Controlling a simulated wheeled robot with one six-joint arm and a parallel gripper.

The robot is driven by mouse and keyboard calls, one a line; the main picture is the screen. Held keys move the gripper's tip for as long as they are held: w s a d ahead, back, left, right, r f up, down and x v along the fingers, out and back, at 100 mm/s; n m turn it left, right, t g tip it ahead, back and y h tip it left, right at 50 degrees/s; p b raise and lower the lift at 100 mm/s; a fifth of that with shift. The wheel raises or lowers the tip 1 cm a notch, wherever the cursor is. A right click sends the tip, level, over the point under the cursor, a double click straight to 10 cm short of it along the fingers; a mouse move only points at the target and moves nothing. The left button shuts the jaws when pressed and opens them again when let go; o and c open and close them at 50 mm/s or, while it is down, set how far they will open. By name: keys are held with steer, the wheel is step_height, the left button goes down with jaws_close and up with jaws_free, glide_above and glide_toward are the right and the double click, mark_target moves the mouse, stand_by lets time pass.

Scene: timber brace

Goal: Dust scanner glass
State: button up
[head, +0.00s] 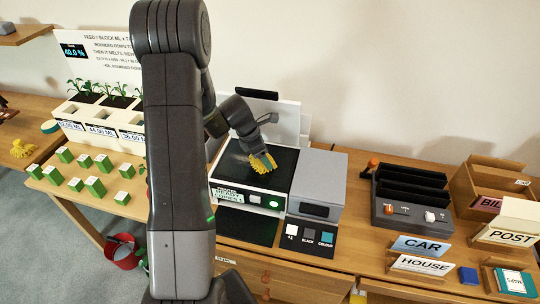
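The scanner (250,205) stands on the wooden desk with its lid raised at the back and its dark glass (236,164) exposed. My gripper (262,160) is low over the right part of the glass, pointing down. It appears shut on a yellow fluffy duster (262,166), whose fringe shows at the fingertips and looks to be at the glass. The fingers partly hide the duster, so the grip is hard to see. Any dust on the glass is too small to tell.
A grey unit (320,182) stands right of the scanner, with a button panel (308,237) in front. CAR (420,246) and HOUSE (422,265) signs stand farther right. Another yellow item (22,149) lies far left.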

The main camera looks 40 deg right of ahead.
mark_target(246, 157)
steer(key=shift+w+a+f, duration=0.2)
steer(key=shift+w+a, duration=1.15)
steer(key=shift+w, duration=0.1)
steer(key=shift+w+a+p, duration=0.4)
steer(key=shift+w+a, duration=0.85)
steer(key=shift+w, duration=0.25)
steer(key=shift+w+a+r+p, duration=0.2)
steer(key=shift+w+a+p, duration=0.1)
steer(key=shift+w+a, duration=0.75)
steer(key=shift+w+r, duration=0.1)
steer(key=shift+w, duration=0.25)
steer(key=shift+c, duration=0.8)
steer(key=shift+a, duration=0.1)
